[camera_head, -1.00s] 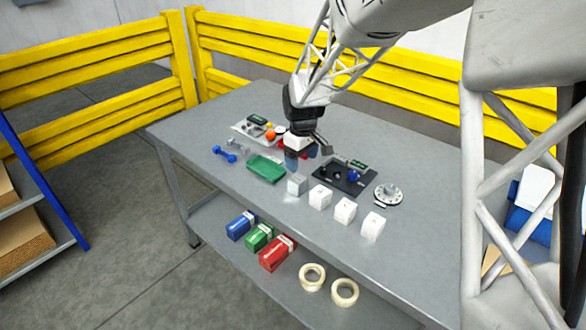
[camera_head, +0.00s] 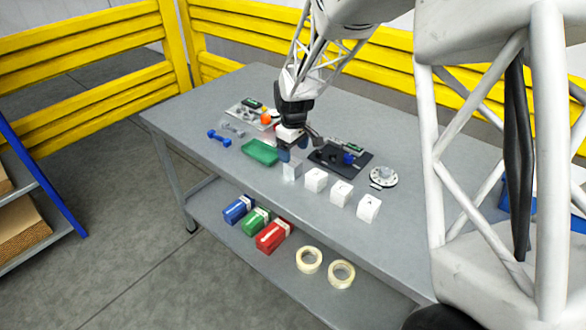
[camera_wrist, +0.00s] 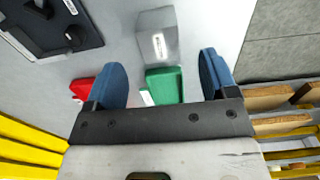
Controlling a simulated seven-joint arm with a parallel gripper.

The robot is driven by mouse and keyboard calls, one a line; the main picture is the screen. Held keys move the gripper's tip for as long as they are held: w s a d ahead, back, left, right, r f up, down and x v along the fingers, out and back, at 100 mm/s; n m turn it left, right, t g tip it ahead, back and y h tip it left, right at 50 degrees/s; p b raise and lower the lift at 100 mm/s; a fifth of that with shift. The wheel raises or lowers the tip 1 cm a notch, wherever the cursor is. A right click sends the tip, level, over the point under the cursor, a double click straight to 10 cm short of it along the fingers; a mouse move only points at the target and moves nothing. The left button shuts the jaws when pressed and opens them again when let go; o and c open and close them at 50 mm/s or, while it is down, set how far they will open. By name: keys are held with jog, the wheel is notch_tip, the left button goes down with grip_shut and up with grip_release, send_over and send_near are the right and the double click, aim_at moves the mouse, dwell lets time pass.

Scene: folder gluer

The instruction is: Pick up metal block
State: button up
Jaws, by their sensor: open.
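The metal block (camera_head: 292,171) is a grey cube on the table, at the left end of a row with several white cubes. In the wrist view the metal block (camera_wrist: 158,37) lies ahead of the fingertips, roughly centred between them. My gripper (camera_head: 292,152) is open, with blue finger pads, above and just behind the block in the head view. In the wrist view the pads of my gripper (camera_wrist: 160,75) stand apart with nothing held between them. I cannot tell the exact height gap to the block.
White cubes (camera_head: 342,193) stand right of the block. A green tray (camera_head: 260,152) is close on the left. A black board (camera_head: 340,158) with small parts lies behind right, near a round dial (camera_head: 383,177). Blue dumbbells (camera_head: 219,138) lie at left.

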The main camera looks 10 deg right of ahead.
aim_at(293, 161)
jog(key=shift+f, duration=0.2)
jog(key=shift+w+f, duration=0.1)
jog(key=shift+f, duration=2.4)
jog(key=c, duration=1.2)
jog(key=shift+r, duration=0.1)
jog(key=shift+r, duration=4.95)
jog(key=shift+w, duration=0.1)
